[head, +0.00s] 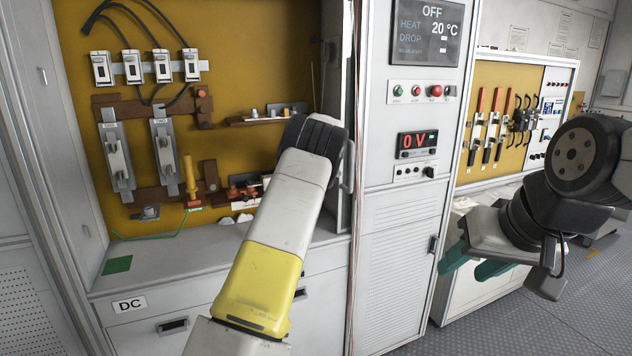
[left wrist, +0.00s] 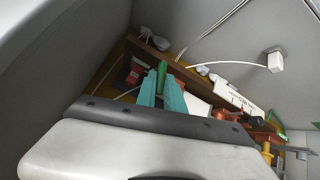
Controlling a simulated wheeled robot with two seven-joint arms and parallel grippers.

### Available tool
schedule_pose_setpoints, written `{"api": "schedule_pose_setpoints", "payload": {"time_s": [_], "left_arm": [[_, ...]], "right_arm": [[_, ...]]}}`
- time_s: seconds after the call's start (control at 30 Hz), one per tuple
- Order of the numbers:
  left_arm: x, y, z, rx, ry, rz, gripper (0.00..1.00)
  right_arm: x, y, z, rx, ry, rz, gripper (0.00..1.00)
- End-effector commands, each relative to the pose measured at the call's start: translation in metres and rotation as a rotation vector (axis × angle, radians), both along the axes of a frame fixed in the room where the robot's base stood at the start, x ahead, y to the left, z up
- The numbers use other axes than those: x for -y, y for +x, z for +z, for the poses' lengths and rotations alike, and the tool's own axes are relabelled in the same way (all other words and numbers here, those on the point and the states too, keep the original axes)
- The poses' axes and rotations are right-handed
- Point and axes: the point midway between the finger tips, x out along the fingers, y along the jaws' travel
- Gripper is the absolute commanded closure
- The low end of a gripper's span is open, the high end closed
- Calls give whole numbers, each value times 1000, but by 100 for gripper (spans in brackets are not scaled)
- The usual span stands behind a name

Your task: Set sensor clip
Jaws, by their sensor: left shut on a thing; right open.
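My left arm reaches up into the open cabinet in the head view, and its wrist hides the left gripper there. In the left wrist view, the teal fingers of my left gripper (left wrist: 166,91) are shut on a slim green piece (left wrist: 162,76), which may be the sensor clip. The fingers hide most of it. They are close to a brown bar (left wrist: 190,73); I cannot tell whether the piece touches it. A yellow-handled clip (head: 190,175) with a red base and green wire stands at the lower brown bar in the cabinet. My right gripper (head: 478,262) is open and empty, outside the cabinet.
The ochre back panel (head: 240,60) carries several white clamps and a brown upper bar (head: 152,98). A grey ledge (head: 170,262) lies below. The control column (head: 400,220), showing OFF, 20 °C and 0 V, stands right of the cabinet. A white cable block (left wrist: 276,62) shows in the wrist view.

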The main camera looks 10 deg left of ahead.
Motion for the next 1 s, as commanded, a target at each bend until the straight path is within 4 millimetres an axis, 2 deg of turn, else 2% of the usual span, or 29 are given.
{"api": "schedule_pose_setpoints", "payload": {"time_s": [0.3, 0.83, 0.87, 0.9, 0.93, 1.0], "left_arm": [[4, 3, 1, -60, 93, -2, 100], [4, 4, 0, -71, 108, -2, 100], [4, 4, 0, -71, 108, -2, 82], [4, 4, 0, -72, 108, -1, 74], [4, 4, 0, -72, 108, -1, 68], [4, 4, 0, -72, 108, -1, 66]], "right_arm": [[0, 0, 0, 0, 0, 0, 55], [0, 0, 0, 0, 0, 0, 55], [0, 0, 0, 0, 0, 0, 55], [0, 0, 0, 0, 0, 0, 55], [0, 0, 0, 0, 0, 0, 55], [0, 0, 0, 0, 0, 0, 55]]}}
